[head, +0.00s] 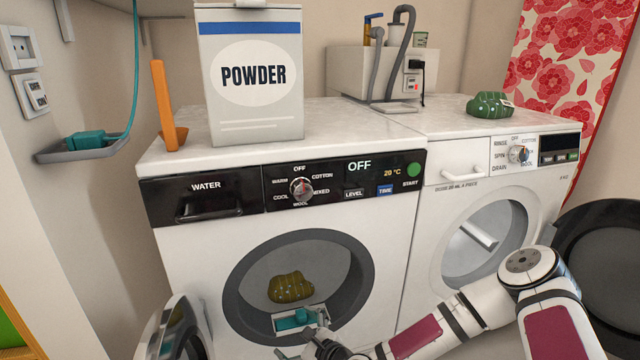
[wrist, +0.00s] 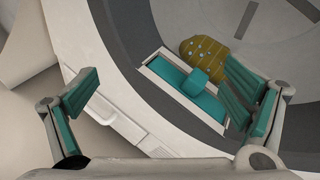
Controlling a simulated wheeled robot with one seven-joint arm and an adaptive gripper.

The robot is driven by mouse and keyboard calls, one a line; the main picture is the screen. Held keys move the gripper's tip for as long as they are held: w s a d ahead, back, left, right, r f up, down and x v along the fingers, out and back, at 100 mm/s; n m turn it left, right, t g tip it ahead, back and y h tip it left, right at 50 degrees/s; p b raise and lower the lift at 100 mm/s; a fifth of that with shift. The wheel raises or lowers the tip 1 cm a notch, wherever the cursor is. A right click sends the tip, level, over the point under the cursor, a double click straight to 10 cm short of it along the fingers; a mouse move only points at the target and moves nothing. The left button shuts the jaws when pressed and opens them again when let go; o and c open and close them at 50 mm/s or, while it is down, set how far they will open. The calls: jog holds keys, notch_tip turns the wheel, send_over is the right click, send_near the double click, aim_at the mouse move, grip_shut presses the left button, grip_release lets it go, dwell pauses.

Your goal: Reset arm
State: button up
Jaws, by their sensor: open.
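My gripper (head: 306,322) is at the lower edge of the left washing machine's round opening (head: 240,265). In the wrist view my gripper (wrist: 165,105) has its two teal-padded fingers wide apart, with nothing held between them. A teal piece with a raised block (wrist: 190,83) sits in a pale frame at the lower rim of the opening; it also shows in the head view (head: 296,320). The right finger is close to this piece; I cannot tell whether they touch. My arm (head: 450,320) reaches in from the lower right.
A dotted olive bundle (head: 290,287) lies inside the opening. The left machine's door (head: 178,330) stands open at lower left. The right machine (head: 485,240) stands alongside, with a green bundle (head: 490,105) on top. A powder box (head: 250,110) and orange bracket (head: 166,110) stand on the left machine.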

jog(key=s+d+r+n+g+h, duration=0.45)
jog(key=s+d+r+n, duration=0.25)
jog(key=d+r+n, duration=0.3)
jog(key=s+d+r+n+g+h, duration=0.45)
jog(key=s+d+r+n, duration=0.4)
jog(key=d+r, duration=0.4)
jog(key=s+d+r+n, duration=0.1)
jog(key=s+r+n, duration=0.1)
jog(key=s+r, duration=0.5)
jog(key=s+d+r+n+g+p, duration=0.1)
jog(key=s+r, duration=0.1)
jog(key=s, duration=0.8)
jog(key=s+d+r+n, duration=0.1)
jog(key=s+r+n, duration=0.1)
jog(key=s+r, duration=0.5)
notch_tip(320, 180, up, 38)
jog(key=s+t+p, duration=0.1)
jog(key=t+p, duration=0.2)
jog(key=p, duration=3.5)
jog(key=shift+t, duration=0.4)
jog(key=shift+a+f, duration=0.1)
